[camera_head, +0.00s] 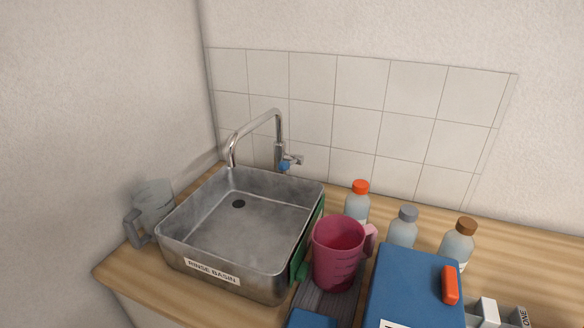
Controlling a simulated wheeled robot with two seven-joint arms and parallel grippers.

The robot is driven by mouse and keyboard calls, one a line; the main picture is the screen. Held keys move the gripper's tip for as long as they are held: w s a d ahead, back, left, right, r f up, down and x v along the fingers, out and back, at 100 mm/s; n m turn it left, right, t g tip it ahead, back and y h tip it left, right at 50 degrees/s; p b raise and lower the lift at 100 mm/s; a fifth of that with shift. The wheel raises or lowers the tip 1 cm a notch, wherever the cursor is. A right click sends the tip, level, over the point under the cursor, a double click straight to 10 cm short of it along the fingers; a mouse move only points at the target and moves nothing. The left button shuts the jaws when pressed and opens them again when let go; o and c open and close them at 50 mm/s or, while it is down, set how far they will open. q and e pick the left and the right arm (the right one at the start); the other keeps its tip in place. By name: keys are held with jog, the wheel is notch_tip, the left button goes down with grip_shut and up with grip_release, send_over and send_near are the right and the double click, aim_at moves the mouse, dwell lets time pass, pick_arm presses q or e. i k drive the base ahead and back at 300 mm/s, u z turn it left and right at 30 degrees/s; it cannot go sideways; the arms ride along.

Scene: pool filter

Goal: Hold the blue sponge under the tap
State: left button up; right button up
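The chrome tap (279,135) stands behind the metal basin (190,259) labelled "RINSE BASIN", and its curved spout reaches over the basin's back left part. A blue mark shows at the tap's handle. The basin looks empty, with a dark drain hole (239,203) in its floor. A flat blue piece (312,319) shows at the bottom edge, cut off by the frame; I cannot tell whether it is the blue sponge. No other thing in view is clearly a sponge. Neither of my grippers is in view.
A pink jug (337,262) stands right of the basin, with a green item (304,247) between them. A blue case (412,286) bears an orange piece (450,285). Behind are bottles with orange (357,203), grey (403,228) and brown (458,242) caps. A clear jug (153,204) stands left.

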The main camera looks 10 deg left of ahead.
aim_at(283, 166)
jog(key=z, duration=1.4)
jog(key=k, duration=0.65)
jog(key=u, duration=0.5)
